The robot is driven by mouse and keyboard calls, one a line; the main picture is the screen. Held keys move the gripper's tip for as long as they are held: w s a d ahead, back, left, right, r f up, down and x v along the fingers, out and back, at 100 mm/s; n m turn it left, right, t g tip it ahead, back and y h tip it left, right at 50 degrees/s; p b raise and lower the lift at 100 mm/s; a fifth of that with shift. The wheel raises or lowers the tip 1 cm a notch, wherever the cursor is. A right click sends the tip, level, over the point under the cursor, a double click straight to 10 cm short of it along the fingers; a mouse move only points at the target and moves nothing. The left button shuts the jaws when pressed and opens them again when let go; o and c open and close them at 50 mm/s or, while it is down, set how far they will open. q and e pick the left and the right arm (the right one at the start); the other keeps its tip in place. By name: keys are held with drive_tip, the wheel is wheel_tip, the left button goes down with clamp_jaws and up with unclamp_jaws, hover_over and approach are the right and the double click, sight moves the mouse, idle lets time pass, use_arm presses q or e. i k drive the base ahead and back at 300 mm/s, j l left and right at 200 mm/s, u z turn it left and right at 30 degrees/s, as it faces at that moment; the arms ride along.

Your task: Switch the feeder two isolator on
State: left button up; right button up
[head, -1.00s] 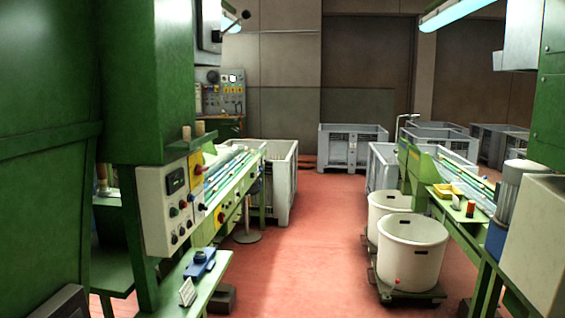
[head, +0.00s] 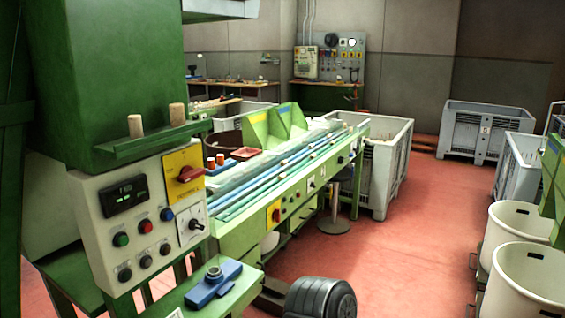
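A rotary isolator with a red handle on a yellow plate (head: 185,175) sits at the upper right of a cream control panel (head: 100,205) on the green machine at the left. Its handle looks turned roughly sideways. Lettering under the handle is too small to read surely. A second, smaller red switch on a yellow plate (head: 275,214) is on the side of the green conveyor (head: 240,232), farther back. I cannot tell from labels which is feeder two. Neither gripper shows.
The panel also has a dark display (head: 124,196), coloured buttons and a black knob (head: 196,226). A blue fixture (head: 213,285) lies on a green ledge below. White tubs (head: 520,285) stand right.

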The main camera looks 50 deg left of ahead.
sight(187, 174)
drive_tip(key=i+l+u, duration=0.1)
drive_tip(key=i+u, duration=0.35)
drive_tip(key=i+l+u, duration=0.4)
drive_tip(key=i, duration=0.2)
drive_tip(key=i+l+u, duration=0.25)
drive_tip(key=u, duration=0.15)
drive_tip(key=i+l+u, duration=0.25)
drive_tip(key=u, duration=0.15)
drive_tip(key=i+l+u, duration=0.2)
drive_tip(key=l+u, duration=0.2)
drive_tip(key=i+l+u, duration=0.1)
drive_tip(key=l+u, duration=0.75)
drive_tip(key=i+l, duration=0.05)
